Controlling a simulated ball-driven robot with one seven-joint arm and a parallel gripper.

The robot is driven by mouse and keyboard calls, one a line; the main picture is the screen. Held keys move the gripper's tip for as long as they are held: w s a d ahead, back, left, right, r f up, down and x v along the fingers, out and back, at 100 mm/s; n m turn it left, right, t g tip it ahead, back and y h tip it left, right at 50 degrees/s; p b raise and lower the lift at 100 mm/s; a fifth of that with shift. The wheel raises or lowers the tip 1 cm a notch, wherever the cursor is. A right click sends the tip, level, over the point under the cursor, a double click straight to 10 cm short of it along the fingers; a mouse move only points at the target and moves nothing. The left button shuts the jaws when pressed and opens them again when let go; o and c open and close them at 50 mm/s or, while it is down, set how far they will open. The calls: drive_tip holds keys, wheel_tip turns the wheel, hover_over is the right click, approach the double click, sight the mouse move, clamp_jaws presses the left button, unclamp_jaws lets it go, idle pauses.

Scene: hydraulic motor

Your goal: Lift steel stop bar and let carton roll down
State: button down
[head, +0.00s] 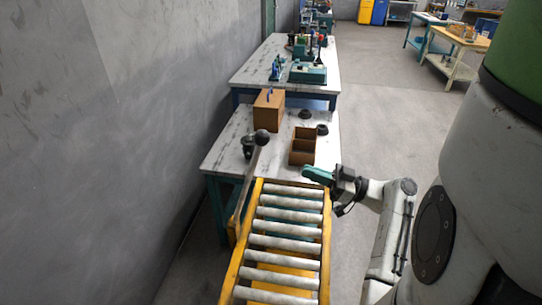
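A long bar with a dark ball knob (262,137) slants along the left side of the yellow roller conveyor (326,225). I cannot tell for sure whether it is the steel stop bar. The conveyor's visible rollers are bare. A closed brown box (268,112), perhaps the carton, stands upright on the near table beyond the conveyor. My gripper (308,173), with teal fingers, is at the conveyor's far right corner, apart from the bar. It seems to hold nothing, but its finger gap is too small to make out.
An open brown divided box (302,146) and small dark round parts (305,114) sit on the near marble-topped table (228,150). A grey wall (110,130) runs close on the left. The floor (385,130) to the right of the tables is clear.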

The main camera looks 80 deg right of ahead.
drive_tip(key=d+p+x, duration=0.1)
drive_tip(key=p+x, duration=0.2)
drive_tip(key=x, duration=0.8)
drive_tip(key=shift+a+p, duration=0.4)
drive_tip(key=shift+a, duration=0.05)
drive_tip(key=shift+w, duration=0.1)
